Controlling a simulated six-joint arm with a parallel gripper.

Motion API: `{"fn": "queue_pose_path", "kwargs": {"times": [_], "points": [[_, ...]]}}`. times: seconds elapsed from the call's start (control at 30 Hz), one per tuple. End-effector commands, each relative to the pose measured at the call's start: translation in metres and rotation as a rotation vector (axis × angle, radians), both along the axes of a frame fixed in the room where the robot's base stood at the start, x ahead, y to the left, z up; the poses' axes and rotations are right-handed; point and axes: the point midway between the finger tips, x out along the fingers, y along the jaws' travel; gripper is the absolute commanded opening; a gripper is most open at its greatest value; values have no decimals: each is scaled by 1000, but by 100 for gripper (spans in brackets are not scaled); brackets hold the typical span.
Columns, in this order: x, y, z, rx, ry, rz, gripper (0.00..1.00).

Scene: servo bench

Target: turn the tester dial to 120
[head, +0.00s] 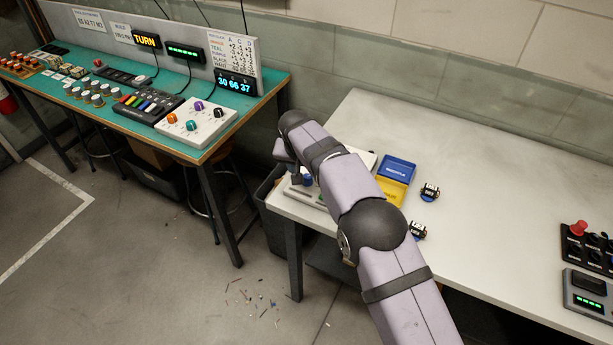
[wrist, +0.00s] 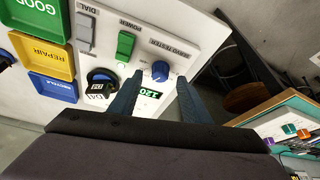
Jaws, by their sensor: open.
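The white servo tester (wrist: 205,30) fills the middle of the wrist view. Its blue dial (wrist: 160,70) stands just beyond and between my fingertips; I cannot tell whether either finger touches it. A small green display (wrist: 149,93) beside the dial appears to read 120, partly covered by a finger. My gripper (wrist: 157,80) is open, with one finger to each side of the dial. In the head view, a small blue knob (head: 308,180) shows beside my arm on the tester at the table's left end. My arm hides much of the tester there.
Green (wrist: 35,15), yellow (wrist: 42,53) and blue (wrist: 52,88) bins lie beside the tester. A black servo-like part (wrist: 100,80) sits on the tester. A green power switch (wrist: 125,45) is near the dial.

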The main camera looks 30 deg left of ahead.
Motion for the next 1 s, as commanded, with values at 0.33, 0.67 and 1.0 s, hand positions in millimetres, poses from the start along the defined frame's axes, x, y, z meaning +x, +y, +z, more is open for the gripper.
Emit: {"fn": "queue_pose_path", "kwargs": {"times": [0.33,0.67,1.0], "points": [[-15,-3,35,1,-1,0,44],[-17,-4,42,0,0,0,44],[-15,-9,43,-3,2,-3,44]]}}
